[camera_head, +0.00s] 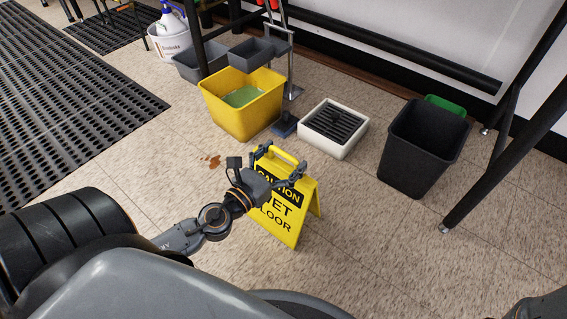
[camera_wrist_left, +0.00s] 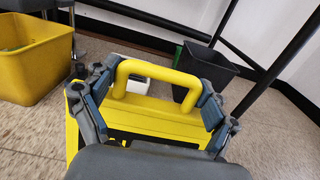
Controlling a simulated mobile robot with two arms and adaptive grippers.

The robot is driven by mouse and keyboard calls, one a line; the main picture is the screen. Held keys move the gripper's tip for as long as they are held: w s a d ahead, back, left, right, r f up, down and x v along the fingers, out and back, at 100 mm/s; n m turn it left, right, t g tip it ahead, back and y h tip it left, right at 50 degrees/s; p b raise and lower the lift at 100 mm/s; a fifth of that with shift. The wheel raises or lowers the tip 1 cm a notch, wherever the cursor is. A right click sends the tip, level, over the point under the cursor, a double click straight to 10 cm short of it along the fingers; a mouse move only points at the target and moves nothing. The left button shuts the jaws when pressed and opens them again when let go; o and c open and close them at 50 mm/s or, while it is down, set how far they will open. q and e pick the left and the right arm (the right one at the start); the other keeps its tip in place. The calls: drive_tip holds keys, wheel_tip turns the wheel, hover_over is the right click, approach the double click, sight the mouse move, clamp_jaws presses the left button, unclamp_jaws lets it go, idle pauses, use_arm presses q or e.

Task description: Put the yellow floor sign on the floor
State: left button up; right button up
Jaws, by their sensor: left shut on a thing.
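The yellow floor sign (camera_head: 283,222) is an upright folding A-frame with black "CAUTION WET FLOOR" lettering, right of centre low in the head view. My left gripper (camera_head: 285,177) is at its top and shut on it. In the left wrist view, the fingers flank the sign's top and its loop handle (camera_wrist_left: 157,68). The sign's lower edge is at or close to the tiled floor (camera_head: 370,240); I cannot tell whether it touches. My gripper hides part of the lettering. My right gripper is not in view.
A yellow mop bucket (camera_head: 237,112), a white floor sink with a dark grate (camera_head: 345,143) and a dark grey bin (camera_head: 420,155) stand beyond the sign. A brown spill (camera_head: 210,161) lies left of it. A black mat (camera_head: 65,105) is at left. Floor at right front is clear.

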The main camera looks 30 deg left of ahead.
use_arm(q)
drive_tip(key=shift+f, duration=0.15)
drive_tip(key=o, duration=1.4)
drive_tip(key=shift+f, duration=0.15)
drive_tip(key=shift+o, duration=1.2)
